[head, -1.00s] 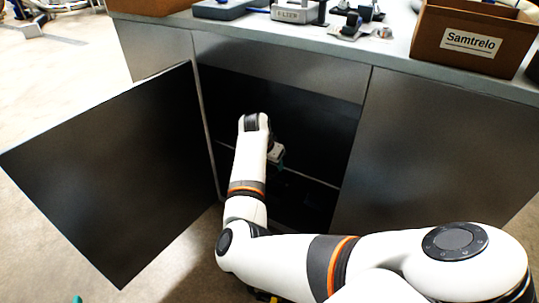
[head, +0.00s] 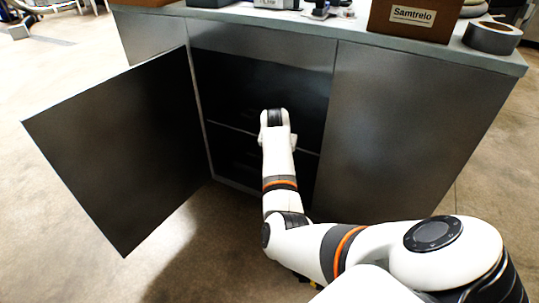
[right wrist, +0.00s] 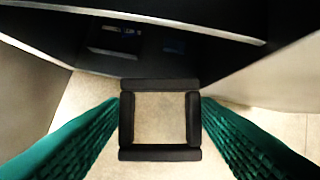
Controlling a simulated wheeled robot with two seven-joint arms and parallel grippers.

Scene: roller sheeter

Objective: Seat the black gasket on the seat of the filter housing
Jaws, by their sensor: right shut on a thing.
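The black gasket (right wrist: 160,153) is a square frame of thick black bars in the right wrist view. My right gripper (right wrist: 160,103) is shut on it, with one green ribbed finger against each side. Pale floor shows through the gasket's opening. In the head view my right arm reaches toward the open cabinet, and its wrist hides the gripper and gasket. I cannot make out the filter housing or its seat in either view. My left gripper is not in view.
The cabinet door (head: 120,150) stands open to the left. The counter (head: 350,32) holds a Samtrelo box (head: 412,17) and a tape roll (head: 492,37). Floor is clear to the right.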

